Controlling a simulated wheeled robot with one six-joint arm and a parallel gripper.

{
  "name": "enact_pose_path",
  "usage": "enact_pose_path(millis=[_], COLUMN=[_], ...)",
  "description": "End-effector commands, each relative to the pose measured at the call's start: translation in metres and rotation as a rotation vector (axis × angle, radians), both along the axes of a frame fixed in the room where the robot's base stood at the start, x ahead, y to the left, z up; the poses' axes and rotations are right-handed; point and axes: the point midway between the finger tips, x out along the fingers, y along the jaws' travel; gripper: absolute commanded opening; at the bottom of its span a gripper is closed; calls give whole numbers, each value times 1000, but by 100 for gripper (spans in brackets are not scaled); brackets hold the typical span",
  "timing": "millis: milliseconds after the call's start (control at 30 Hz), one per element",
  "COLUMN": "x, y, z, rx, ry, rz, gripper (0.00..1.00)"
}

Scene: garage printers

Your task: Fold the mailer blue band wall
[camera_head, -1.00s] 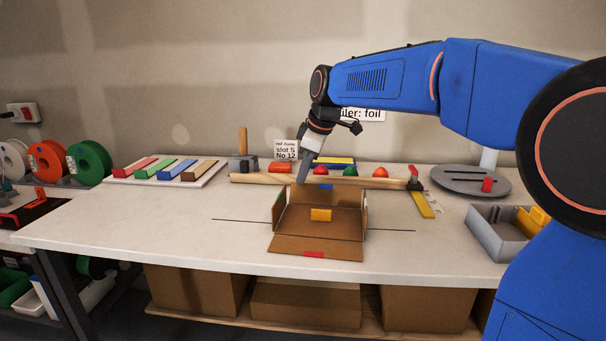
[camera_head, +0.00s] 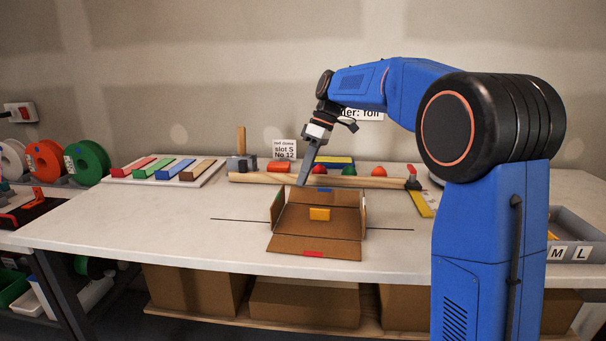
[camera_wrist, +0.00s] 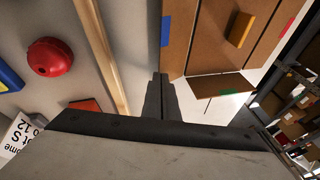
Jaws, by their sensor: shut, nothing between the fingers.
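The brown cardboard mailer (camera_head: 290,224) lies open on the table with a yellow block (camera_head: 319,214) inside. Its back wall carries the blue band (camera_wrist: 166,30), seen clearly in the wrist view; whether that wall leans or lies flat is hard to tell. The green-band wall (camera_head: 277,206) on the left and the right wall (camera_head: 364,212) stand up. The red-band wall (camera_head: 314,250) lies out flat at the front. My gripper (camera_head: 301,184) is shut and empty, pointing down at the mailer's back left corner. Its fingers (camera_wrist: 159,88) show beside the blue-band wall.
A wooden rail (camera_head: 340,181) runs behind the mailer, with red and green knobs (camera_head: 349,170) beyond it. A sign reading "slot S" (camera_head: 285,149) stands at the back. A tray of coloured bars (camera_head: 165,170) is at the left.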

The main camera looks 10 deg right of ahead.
Motion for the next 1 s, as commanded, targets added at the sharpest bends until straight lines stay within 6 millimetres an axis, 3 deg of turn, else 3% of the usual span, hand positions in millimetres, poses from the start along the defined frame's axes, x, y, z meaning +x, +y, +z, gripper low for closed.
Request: enact_pose_path(millis=[500,1000], x=[13,14], y=[-5,-6], z=[-18,-21], rx=[4,3], ry=[10,9], rz=[-2,-1], gripper=[0,0])
